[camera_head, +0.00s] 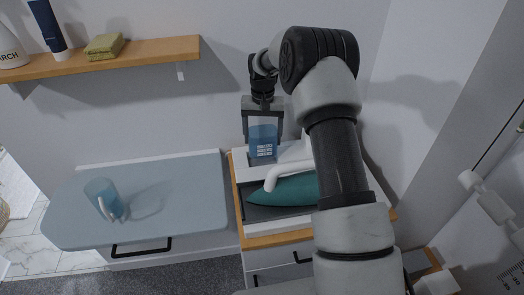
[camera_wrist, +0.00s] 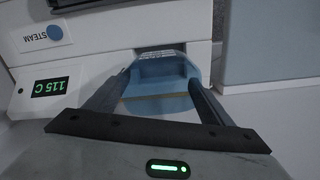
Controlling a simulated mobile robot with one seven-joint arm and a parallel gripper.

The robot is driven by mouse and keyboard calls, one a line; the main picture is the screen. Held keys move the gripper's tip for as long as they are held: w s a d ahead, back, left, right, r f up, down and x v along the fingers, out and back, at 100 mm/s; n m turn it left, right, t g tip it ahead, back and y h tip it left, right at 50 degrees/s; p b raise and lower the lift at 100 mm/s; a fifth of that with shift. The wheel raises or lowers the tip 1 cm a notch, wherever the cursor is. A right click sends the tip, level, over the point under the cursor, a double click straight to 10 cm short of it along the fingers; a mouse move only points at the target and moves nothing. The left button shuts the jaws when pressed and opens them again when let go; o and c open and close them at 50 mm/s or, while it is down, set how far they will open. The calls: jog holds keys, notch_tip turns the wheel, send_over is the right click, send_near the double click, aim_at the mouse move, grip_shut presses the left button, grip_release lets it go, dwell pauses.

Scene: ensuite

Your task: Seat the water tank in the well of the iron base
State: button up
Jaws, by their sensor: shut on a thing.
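The blue translucent water tank (camera_head: 262,142), with white printing on its front, is between the fingers of my gripper (camera_head: 262,128). My gripper is shut on the tank from above. The tank is upright at the back left of the white iron base (camera_head: 240,160). In the wrist view the tank (camera_wrist: 163,76) lies between the two fingers (camera_wrist: 160,85), at the dark-edged well (camera_wrist: 160,47) of the base. Most of the well is hidden by the tank, and I cannot tell how deep the tank sits.
A teal and white iron (camera_head: 285,190) rests on the base, right beside the tank. The base stands on a wood-edged cabinet (camera_head: 243,238). A blue-grey counter (camera_head: 170,190) at left holds a clear blue jug (camera_head: 104,198). A wooden shelf (camera_head: 140,52) hangs above it.

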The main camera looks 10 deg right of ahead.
aim_at(263, 148)
jog(key=shift+f, duration=2.75)
jog(key=shift+f, duration=0.25)
jog(key=o, duration=1.2)
jog(key=shift+r, duration=0.1)
jog(key=shift+r, duration=0.1)
